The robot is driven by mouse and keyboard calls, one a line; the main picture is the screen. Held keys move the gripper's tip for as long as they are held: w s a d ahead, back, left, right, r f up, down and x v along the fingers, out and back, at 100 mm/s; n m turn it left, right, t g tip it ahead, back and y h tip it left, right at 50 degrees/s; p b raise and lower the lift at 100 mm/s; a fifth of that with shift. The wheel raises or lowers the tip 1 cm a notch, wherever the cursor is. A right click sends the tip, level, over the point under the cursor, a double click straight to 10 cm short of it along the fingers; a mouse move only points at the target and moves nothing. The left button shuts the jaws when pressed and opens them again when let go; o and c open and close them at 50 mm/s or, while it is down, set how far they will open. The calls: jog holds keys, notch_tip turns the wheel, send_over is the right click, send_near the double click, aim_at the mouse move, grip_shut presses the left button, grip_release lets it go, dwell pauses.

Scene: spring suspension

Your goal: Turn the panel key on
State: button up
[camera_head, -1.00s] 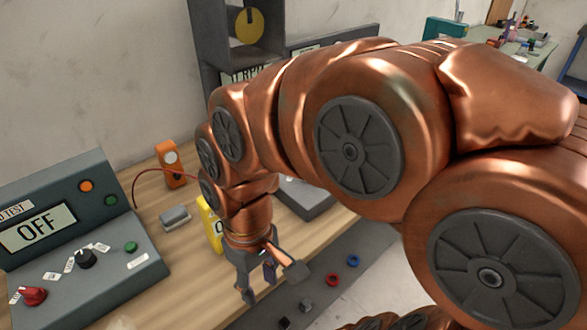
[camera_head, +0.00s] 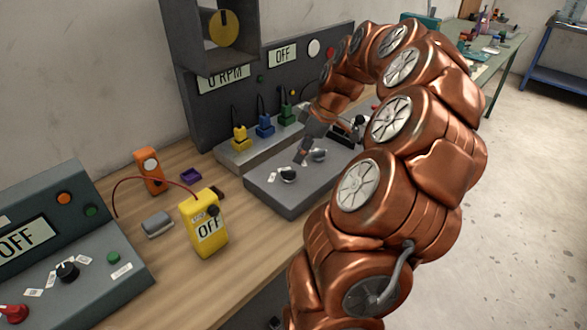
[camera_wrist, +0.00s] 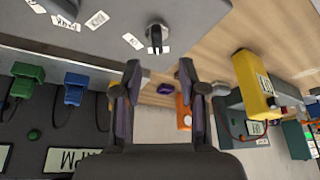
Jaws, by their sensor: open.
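The rear panel (camera_head: 262,100) carries one display reading OFF (camera_head: 283,53) and another reading 0 RPM (camera_head: 222,78). A grey control box (camera_head: 290,203) in front of it has a dark knob (camera_head: 288,173) with white labels, and a second rounded knob (camera_head: 318,154). I cannot make out which part is the key. My gripper (camera_head: 303,152) is over this box, close to the knobs. In the wrist view my gripper (camera_wrist: 160,70) is open and empty, with a dark knob (camera_wrist: 155,38) beyond its fingertips, apart from them.
Yellow, blue and green plugs (camera_head: 264,126) stand behind the box. A yellow meter (camera_head: 205,225) reading OFF, an orange device (camera_head: 150,170) and a small grey block (camera_head: 157,224) are on the table. A second console (camera_head: 85,265) reading OFF is at left.

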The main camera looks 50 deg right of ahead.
aim_at(292, 171)
jog(key=shift+d+p+x, duration=0.15)
jog(key=shift+p+x, duration=0.45)
jog(key=shift+x, duration=1.35)
jog(key=shift+d+p+x, duration=0.15)
jog(key=shift+p+x, duration=0.45)
jog(key=shift+x, duration=1.35)
jog(key=shift+f, duration=0.1)
grip_shut()
